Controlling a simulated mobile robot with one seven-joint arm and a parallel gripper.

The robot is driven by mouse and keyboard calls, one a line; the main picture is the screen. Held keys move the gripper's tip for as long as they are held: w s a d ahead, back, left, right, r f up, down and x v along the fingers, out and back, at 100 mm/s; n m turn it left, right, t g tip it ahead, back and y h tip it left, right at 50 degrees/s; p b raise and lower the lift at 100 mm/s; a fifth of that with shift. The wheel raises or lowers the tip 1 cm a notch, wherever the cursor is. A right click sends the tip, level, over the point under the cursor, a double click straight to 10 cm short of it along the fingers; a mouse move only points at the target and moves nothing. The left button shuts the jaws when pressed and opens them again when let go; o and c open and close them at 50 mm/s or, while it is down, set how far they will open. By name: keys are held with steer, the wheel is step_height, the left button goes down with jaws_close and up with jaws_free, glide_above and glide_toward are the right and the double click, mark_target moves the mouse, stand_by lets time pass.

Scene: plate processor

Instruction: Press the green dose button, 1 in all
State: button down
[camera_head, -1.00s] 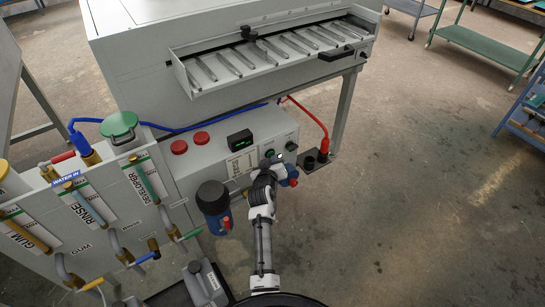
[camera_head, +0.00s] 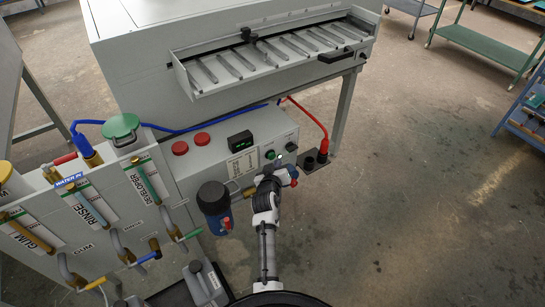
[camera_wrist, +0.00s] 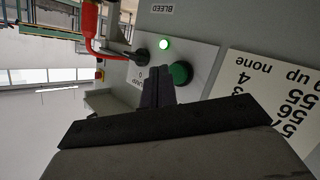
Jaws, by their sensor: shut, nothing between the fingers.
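The green dose button (camera_head: 270,154) is a round dark green dome on the sloped front of the grey control box. In the wrist view the green button (camera_wrist: 181,73) shows just right of my fingertips. My gripper (camera_wrist: 158,86) is shut and empty, with its dark fingers pointing at the panel beside the button. I cannot tell whether the tips touch the panel, but they look off to the side of the button. In the head view my gripper (camera_head: 281,163) is just right of the button.
A printed number card (camera_wrist: 265,90) is right of the button in the wrist view. A red hose (camera_head: 310,118) runs down right of the box. A blue-black filter (camera_head: 214,203) stands below.

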steer(key=s+d+p, duration=0.1)
steer(key=s, duration=0.1)
steer(key=s+d+p, duration=0.1)
steer(key=s, duration=0.1)
steer(key=shift+d, duration=0.4)
steer(key=shift+w, duration=0.1)
stand_by(0.4)
